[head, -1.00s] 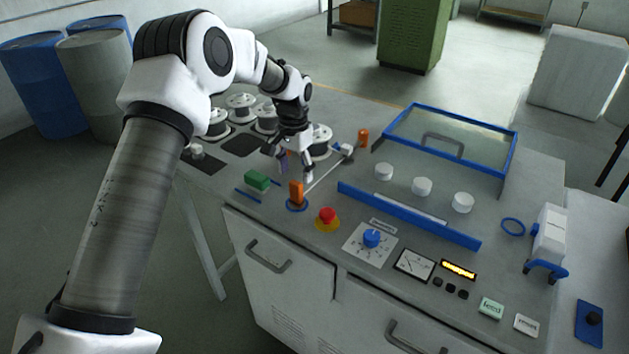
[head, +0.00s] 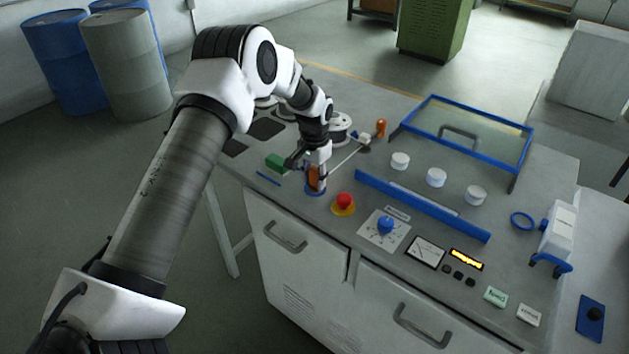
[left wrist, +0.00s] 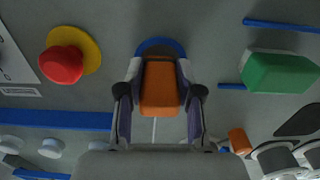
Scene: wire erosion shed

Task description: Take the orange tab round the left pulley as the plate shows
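The orange tab (head: 313,177) stands upright on a blue ring (left wrist: 160,44) at the panel's left front. My left gripper (head: 317,183) is down over it, and in the left wrist view its fingers are drawn in on both sides of the tab (left wrist: 159,88). They appear closed on it. A thin pale wire (head: 348,156) runs from the tab towards a small fitting near a second orange piece (head: 381,128). The left pulley is the leftmost white cylinder (head: 400,160) of three behind the blue rail. My right gripper is out of view. I cannot make out an instruction plate.
A long blue rail (head: 420,205) stands in front of the pulleys, and a raised blue-framed clear cover (head: 484,104) behind them. A red button (head: 344,201) and green block (left wrist: 278,73) flank the tab. White spools (head: 340,122) stand at the back left.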

